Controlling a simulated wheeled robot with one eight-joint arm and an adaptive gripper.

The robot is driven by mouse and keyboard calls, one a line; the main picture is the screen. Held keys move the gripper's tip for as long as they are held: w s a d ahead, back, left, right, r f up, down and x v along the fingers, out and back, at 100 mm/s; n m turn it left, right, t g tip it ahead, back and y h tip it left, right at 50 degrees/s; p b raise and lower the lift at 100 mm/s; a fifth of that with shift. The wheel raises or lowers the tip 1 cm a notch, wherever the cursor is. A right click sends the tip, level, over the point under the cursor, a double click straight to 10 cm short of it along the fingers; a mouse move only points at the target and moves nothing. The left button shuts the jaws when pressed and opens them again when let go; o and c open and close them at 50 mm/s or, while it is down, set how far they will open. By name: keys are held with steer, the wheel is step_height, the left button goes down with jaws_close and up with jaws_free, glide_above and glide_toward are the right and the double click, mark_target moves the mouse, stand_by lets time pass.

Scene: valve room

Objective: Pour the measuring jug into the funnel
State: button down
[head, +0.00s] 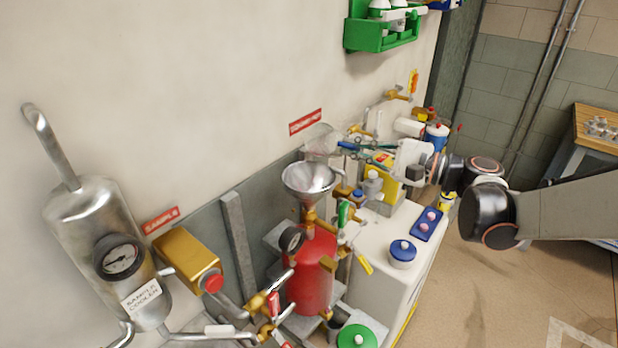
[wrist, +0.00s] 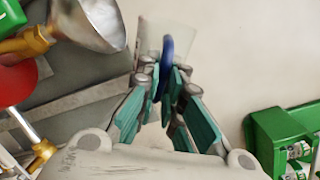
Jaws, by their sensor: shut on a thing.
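The measuring jug (head: 321,139) is clear, with a blue handle, and hangs in the air against the wall. In the head view it appears just above and behind the steel funnel (head: 310,177), which stands on brass fittings over a red tank. My gripper (head: 366,148) comes from the right and is shut on the jug's blue handle. In the wrist view the jug (wrist: 152,38) shows beyond the fingers of my gripper (wrist: 168,75), beside the funnel (wrist: 97,22). The jug's tilt and any liquid in it are hard to tell.
The red tank (head: 308,275) carries a gauge and brass valves below the funnel. A white cabinet (head: 375,285) with blue-lidded items stands right of it. A steel sample cooler (head: 95,235) is at left. A green wall rack (head: 375,35) hangs above. Floor at right is open.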

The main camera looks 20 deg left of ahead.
steer(key=shift+w+r+m, duration=0.1)
steer(key=shift+r+m, duration=0.1)
steer(key=shift+m, duration=0.6)
steer(key=shift+f+m, duration=0.25)
steer(key=shift+m, duration=0.25)
steer(key=shift+w+f+m+b, duration=0.1)
steer(key=shift+f+m+b, duration=0.2)
steer(key=shift+m, duration=0.1)
steer(key=shift+w+d+f+m+b, duration=0.15)
steer(key=shift+w+f+m+b, duration=0.5)
steer(key=shift+m, duration=0.6)
steer(key=shift+w+d+f+m+b, duration=0.15)
steer(key=shift+w+f+m+b, duration=0.55)
steer(key=shift+m, duration=0.5)
steer(key=shift+w+d+f+m+b, duration=0.15)
steer(key=shift+w+f+m+b, duration=0.35)
steer(key=shift+w+m, duration=0.55)
steer(key=shift+s, duration=0.25)
